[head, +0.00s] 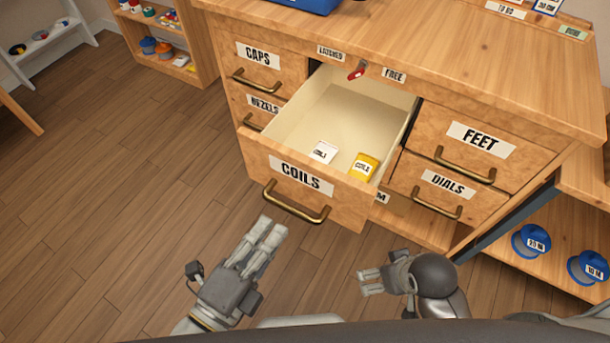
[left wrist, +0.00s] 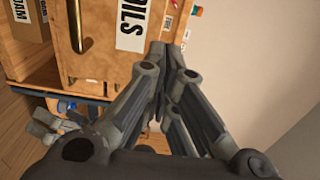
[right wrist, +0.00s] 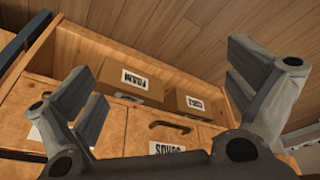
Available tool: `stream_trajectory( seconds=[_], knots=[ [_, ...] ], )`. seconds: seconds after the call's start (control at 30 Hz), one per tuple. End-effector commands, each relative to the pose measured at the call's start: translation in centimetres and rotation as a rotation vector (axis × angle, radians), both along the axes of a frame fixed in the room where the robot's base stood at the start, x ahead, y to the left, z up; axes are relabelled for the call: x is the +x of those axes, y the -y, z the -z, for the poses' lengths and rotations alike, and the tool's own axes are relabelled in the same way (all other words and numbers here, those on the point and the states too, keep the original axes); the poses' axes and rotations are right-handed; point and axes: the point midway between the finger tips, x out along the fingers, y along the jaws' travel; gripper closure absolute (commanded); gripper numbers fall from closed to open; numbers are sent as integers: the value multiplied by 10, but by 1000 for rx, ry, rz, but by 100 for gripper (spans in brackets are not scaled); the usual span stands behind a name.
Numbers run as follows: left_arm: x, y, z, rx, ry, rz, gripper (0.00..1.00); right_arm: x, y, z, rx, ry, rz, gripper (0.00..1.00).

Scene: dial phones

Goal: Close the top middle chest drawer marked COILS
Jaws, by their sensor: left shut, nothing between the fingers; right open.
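The COILS drawer (head: 262,158) is pulled well out of the wooden chest, at the top middle. Its front has a white COILS label (head: 301,176) and a brass handle (head: 295,203). My left gripper (head: 272,228) is shut and empty, in front of and just below the handle in the head view. In the left wrist view its fingertips (left wrist: 166,52) point at the drawer front, beside the label (left wrist: 131,22); contact cannot be told. My right gripper (head: 362,282) is open and empty, low in front of the chest; its spread fingers show in the right wrist view (right wrist: 165,85).
A small white labelled item (head: 325,152) and a yellow one (head: 363,167) lie inside the drawer. A red latch (head: 356,72) sits above it, between LATCHED and FREE labels. FEET (head: 480,140) and DIALS (head: 448,184) drawers are shut at right. Open floor lies left.

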Motion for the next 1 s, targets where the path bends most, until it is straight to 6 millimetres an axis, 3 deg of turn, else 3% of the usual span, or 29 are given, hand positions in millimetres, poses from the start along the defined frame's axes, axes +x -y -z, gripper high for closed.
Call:
stream_trajectory(
  seconds=[0.63, 1.0],
  knots=[
    [72, 47, -2, -1, 0, -2, 100, 4, -2, 57, -2, -30, -5, 0],
    [103, 69, 0, -1, -3, -2, 100, 4, -2, 67, -3, -33, -6, 0]
  ],
)
